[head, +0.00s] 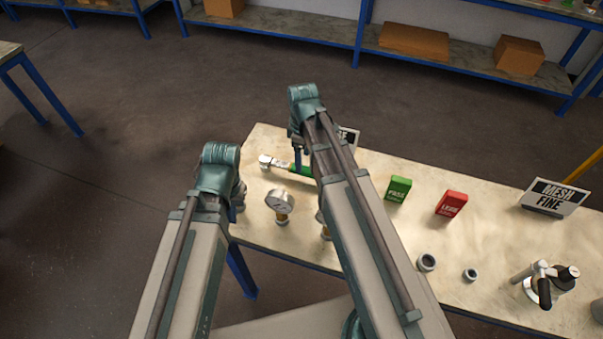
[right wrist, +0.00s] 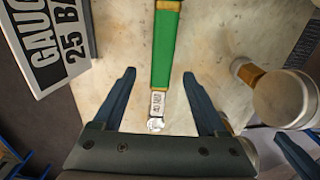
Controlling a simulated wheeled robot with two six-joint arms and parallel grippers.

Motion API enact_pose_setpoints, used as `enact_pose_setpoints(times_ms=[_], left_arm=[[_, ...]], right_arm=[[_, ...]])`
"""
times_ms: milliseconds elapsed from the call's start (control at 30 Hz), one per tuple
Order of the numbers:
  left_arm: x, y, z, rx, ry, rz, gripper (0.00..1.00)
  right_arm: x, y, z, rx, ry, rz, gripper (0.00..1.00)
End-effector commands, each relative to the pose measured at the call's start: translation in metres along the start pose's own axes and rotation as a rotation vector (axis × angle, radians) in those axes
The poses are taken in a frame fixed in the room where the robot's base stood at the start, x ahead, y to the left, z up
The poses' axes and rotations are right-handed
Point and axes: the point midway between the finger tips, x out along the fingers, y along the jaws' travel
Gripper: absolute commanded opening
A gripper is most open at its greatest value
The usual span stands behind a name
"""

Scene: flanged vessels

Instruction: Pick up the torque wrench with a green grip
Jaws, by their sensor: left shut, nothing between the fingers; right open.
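The torque wrench with a green grip (head: 300,169) lies on the table at its far left end, its metal head to the left. My right arm hides the far end of its grip. In the right wrist view the green grip (right wrist: 165,50) and a pale labelled section run between the fingers of my right gripper (right wrist: 159,75). This gripper is open, with one finger on each side of the wrench and not touching it. In the head view the right gripper (head: 298,156) is mostly hidden by its arm. My left gripper (head: 239,195) is shut and empty by the table's left edge.
A pressure gauge (head: 280,202) stands close in front of the wrench. A "GAUGE" sign (right wrist: 50,40) stands beside it. Green (head: 398,188) and red (head: 451,205) boxes, a "MESH FINE" sign (head: 553,197) and metal fittings (head: 427,262) are further right.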

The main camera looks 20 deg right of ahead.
Motion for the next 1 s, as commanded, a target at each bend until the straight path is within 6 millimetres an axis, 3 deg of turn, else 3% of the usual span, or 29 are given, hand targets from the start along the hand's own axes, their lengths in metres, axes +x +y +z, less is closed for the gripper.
enact_pose_setpoints(times_ms=[500,767,833,1000], left_arm=[[0.051,0.005,-0.003,0.000,0.000,0.000,0.00],[0.051,0.005,-0.003,0.000,0.000,0.000,0.00],[0.051,0.005,-0.003,0.000,0.000,0.000,0.00],[0.051,0.005,-0.003,0.000,0.000,0.000,0.00]], right_arm=[[0.052,-0.003,-0.003,0.000,0.000,0.000,0.75],[0.051,-0.002,-0.003,0.000,0.000,0.000,0.75],[0.051,-0.002,-0.003,0.000,0.000,0.000,0.68],[0.051,-0.003,-0.003,0.000,0.000,0.000,0.37]])
